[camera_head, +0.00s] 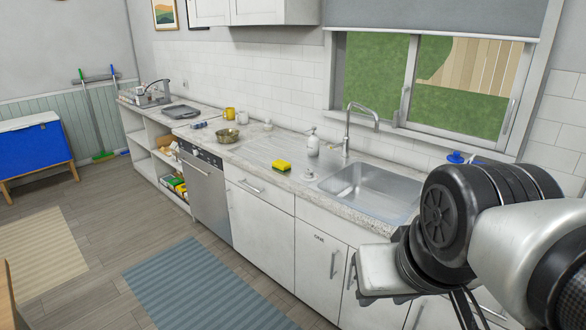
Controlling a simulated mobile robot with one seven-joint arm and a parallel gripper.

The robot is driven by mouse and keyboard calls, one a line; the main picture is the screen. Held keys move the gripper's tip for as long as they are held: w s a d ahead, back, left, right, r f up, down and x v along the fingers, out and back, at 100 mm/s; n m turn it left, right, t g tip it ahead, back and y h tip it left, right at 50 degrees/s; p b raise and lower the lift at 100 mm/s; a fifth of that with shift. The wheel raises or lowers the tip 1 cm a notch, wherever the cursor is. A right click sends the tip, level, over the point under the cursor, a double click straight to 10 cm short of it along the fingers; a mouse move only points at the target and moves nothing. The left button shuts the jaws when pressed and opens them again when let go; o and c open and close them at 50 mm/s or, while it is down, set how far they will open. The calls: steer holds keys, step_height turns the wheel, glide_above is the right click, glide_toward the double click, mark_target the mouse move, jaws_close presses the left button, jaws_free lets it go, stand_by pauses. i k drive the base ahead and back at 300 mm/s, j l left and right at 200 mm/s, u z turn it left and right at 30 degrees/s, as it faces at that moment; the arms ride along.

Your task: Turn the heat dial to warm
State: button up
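No heat dial can be made out clearly in the head view. The steel-fronted appliance (204,195) under the counter has a dark control panel (200,155) along its top. Small light marks show on that panel, too small to tell whether one is the dial or how it is set. My arm reaches in from the right edge, in front of the sink end of the counter. My gripper (376,270) seems to be the pale end part at the lower right, well apart from the appliance. Its fingers cannot be made out, and I see nothing held.
A sink (365,185) is at the right. Open floor with a blue rug (205,285) lies before the cabinets. A blue cabinet (35,150) stands left.

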mark_target(309, 173)
steer(key=i+z, duration=0.1)
steer(key=z, duration=0.35)
steer(key=i+j+z, duration=0.1)
steer(key=z, duration=0.4)
steer(key=i+j+z, duration=0.25)
steer(key=j+z, duration=0.2)
steer(key=j, duration=0.2)
steer(key=j+z, duration=0.25)
steer(key=j, duration=0.15)
steer(key=i+j+z, duration=0.15)
steer(key=j, duration=0.4)
steer(key=i+j+z, duration=0.15)
steer(key=j, duration=0.4)
steer(key=i+j, duration=0.1)
steer(key=j, duration=2.3)
steer(key=i+z, duration=0.05)
steer(key=i, duration=0.05)
